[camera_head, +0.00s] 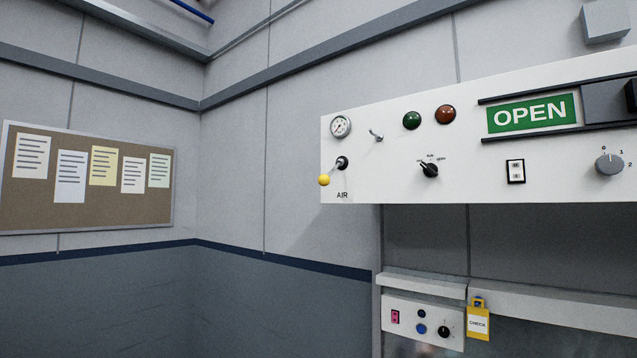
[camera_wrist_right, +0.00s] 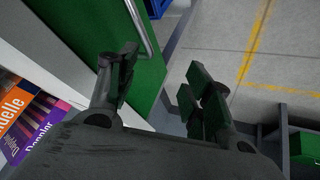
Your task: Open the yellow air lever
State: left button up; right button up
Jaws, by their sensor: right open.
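The yellow air lever (camera_head: 324,180) is on the left end of a white wall panel (camera_head: 380,180), above the label AIR. Its yellow ball knob points down and to the left from a dark pivot. No gripper shows near it in the head view. In the right wrist view my right gripper (camera_wrist_right: 156,88) is open and empty, with its fingers apart over a green surface and the floor. My left gripper is not in view.
The panel also bears a gauge (camera_head: 340,126), a small toggle (camera_head: 376,135), green and red lamps, a black selector (camera_head: 429,169), a green OPEN sign (camera_head: 531,113) and a grey dial (camera_head: 609,164). A lower control box (camera_head: 422,322) sits beneath. A corkboard (camera_head: 85,212) hangs left.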

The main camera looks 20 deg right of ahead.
jog(key=w+a+r+m+t+h, duration=0.1)
jog(key=w+r+t, duration=0.1)
jog(key=w+r, duration=0.6)
jog(key=w+a+r+t+h, duration=0.1)
jog(key=w+r, duration=0.4)
jog(key=r, duration=0.6)
jog(key=w+a+r+m+t+h, duration=0.15)
jog(key=w+r, duration=0.25)
jog(key=r, duration=0.8)
jog(key=w+r+t+h, duration=0.1)
jog(key=w+r+t, duration=0.2)
jog(key=r, duration=0.9)
notch_tip(320, 180, up, 21)
jog(key=s+a+m+t+h, duration=0.1)
jog(key=a+m+t+h, duration=0.1)
jog(key=m, duration=0.1)
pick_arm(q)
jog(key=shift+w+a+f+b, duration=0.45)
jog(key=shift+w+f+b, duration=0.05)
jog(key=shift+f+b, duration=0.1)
pick_arm(e)
jog(key=m+t+h, duration=0.1)
jog(key=m+h, duration=0.4)
jog(key=h, duration=0.1)
send_near(322, 181)
jog(key=shift+v, duration=1.15)
